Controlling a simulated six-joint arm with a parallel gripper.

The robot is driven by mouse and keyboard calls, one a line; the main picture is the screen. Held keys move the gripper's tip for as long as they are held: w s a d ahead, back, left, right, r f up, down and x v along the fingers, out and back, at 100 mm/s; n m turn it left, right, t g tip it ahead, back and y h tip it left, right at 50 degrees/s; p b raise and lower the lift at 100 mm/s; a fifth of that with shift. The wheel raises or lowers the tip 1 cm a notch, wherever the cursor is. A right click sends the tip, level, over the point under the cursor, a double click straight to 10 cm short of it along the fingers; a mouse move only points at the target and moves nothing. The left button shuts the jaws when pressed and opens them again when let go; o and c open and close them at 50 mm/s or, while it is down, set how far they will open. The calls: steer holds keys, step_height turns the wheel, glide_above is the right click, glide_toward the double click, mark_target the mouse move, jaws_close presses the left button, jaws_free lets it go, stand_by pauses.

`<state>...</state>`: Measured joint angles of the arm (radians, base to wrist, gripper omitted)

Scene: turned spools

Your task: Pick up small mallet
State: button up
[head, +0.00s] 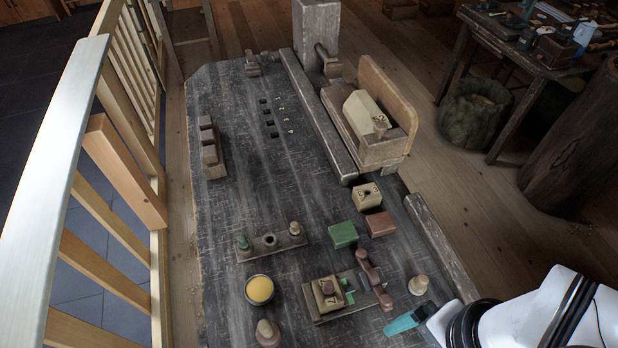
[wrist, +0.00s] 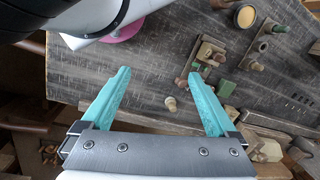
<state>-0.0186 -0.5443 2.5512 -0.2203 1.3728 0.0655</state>
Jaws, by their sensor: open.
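A small reddish-brown turned piece with rounded ends, which looks like the small mallet (head: 372,278), lies at the right end of a dark wooden board (head: 318,318) near the front of the bench. It also shows, small and partly unclear, in the wrist view (wrist: 183,79). My gripper (head: 408,320) is at the lower right of the head view, to the right of and nearer than the mallet.
A pale spool (head: 418,285) stands close to my gripper and the mallet. A wooden block (head: 327,294) and green pieces sit on the board. A yellow-filled bowl (head: 259,289) and a peg board (head: 284,242) are left. Green (head: 343,234) and brown (head: 380,224) blocks lie behind.

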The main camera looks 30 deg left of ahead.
steer(key=w+a+m, duration=0.2)
steer(key=w+a, duration=0.1)
steer(key=a, duration=0.3)
steer(key=m+h, duration=0.2)
steer(key=m, duration=0.4)
glide_toward(268, 331)
steer(key=shift+m, duration=0.3)
steer(key=f, duration=1.4)
steer(key=shift+w+a+f, duration=0.1)
steer(key=shift+a+f, duration=0.3)
jaws_close()
